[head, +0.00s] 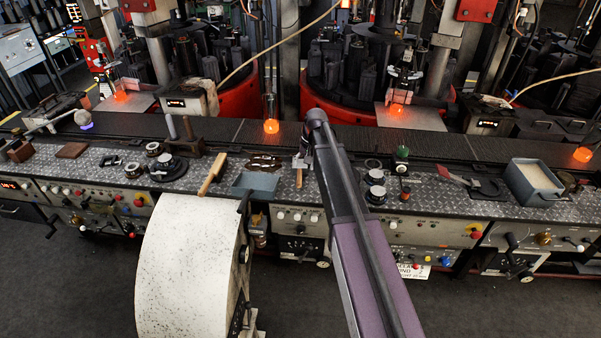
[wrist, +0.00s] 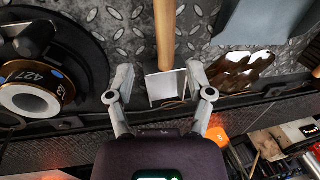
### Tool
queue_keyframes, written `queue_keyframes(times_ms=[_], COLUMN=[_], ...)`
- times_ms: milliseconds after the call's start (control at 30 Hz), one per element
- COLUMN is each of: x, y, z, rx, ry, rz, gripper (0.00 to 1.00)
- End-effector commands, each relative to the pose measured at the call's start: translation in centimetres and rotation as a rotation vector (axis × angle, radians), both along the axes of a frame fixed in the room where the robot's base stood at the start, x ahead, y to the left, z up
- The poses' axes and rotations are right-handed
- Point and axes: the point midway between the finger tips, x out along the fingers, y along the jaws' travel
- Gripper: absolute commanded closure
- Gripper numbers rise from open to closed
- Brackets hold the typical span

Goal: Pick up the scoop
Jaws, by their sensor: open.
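The scoop (head: 299,178) lies on the metal-plated bench in the middle of the head view, its wooden handle toward the front edge. In the wrist view the scoop's pale box-like metal head (wrist: 167,89) is between my fingers, with the round wooden handle running up out of the picture. In the head view my gripper (head: 306,148) is partly hidden behind my arm.
A grey-blue tray (head: 255,182) and shiny brown pieces (head: 265,162) lie left of the scoop; a round dial device (wrist: 32,98) is on its other side. A wooden-handled brush (head: 212,174) lies farther left. A dark conveyor strip (head: 215,129) runs behind the bench.

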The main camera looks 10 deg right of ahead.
Motion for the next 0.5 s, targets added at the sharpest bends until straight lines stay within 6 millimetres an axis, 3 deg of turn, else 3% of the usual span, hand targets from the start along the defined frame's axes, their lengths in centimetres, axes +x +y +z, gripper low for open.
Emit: queue_keyframes(times_ms=[500], x=[-0.02], y=[0.27], z=[-0.85], rx=[0.0], ry=[0.0], rz=[0.0], gripper=[0.32])
